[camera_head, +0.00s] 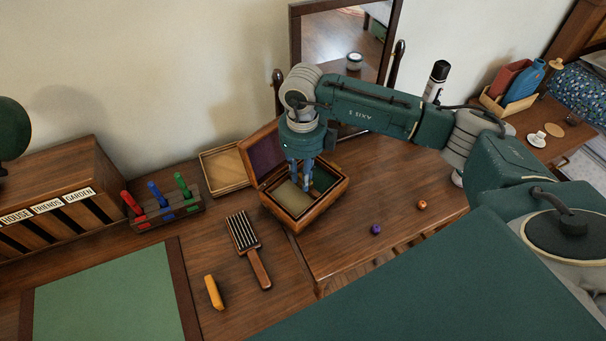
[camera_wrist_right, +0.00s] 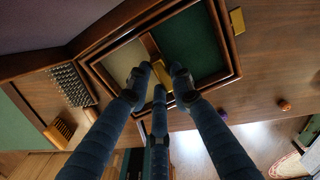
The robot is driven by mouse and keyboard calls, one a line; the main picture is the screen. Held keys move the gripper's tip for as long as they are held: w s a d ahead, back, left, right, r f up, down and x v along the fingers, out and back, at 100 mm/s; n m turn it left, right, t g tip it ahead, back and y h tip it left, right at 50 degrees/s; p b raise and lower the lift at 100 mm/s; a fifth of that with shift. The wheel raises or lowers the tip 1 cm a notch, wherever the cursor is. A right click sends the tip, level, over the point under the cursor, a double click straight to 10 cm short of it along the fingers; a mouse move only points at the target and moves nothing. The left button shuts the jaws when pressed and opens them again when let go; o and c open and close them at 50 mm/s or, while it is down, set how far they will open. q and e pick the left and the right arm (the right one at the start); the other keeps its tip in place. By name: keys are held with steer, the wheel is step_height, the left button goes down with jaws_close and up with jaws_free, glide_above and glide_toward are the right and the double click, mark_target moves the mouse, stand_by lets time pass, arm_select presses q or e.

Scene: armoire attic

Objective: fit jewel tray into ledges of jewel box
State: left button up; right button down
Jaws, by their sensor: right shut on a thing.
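The open jewel box (camera_head: 292,223) stands on the dresser, its purple-lined lid (camera_head: 265,156) raised at the back left. The jewel tray, with a beige compartment (camera_head: 292,199) and a green one (camera_wrist_right: 195,42), lies within the box's walls. Whether it rests on the ledges or sits slightly above them cannot be told. My right gripper (camera_head: 307,184) points down into the box. In the wrist view its fingers (camera_wrist_right: 163,82) close around the tray's brass grip (camera_wrist_right: 161,72) at the wooden divider. The fingers hide part of the tray. My left gripper is not in view.
A shallow wooden tray (camera_head: 226,168) lies behind the box at left. A mirror (camera_head: 345,45) stands behind.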

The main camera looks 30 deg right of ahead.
steer(key=shift+f+b, duration=0.35)
steer(key=shift+f, duration=0.15)
steer(key=c, duration=1.5)
jaws_free()
steer(key=shift+o, duration=0.2)
step_height(320, 180, up, 12)
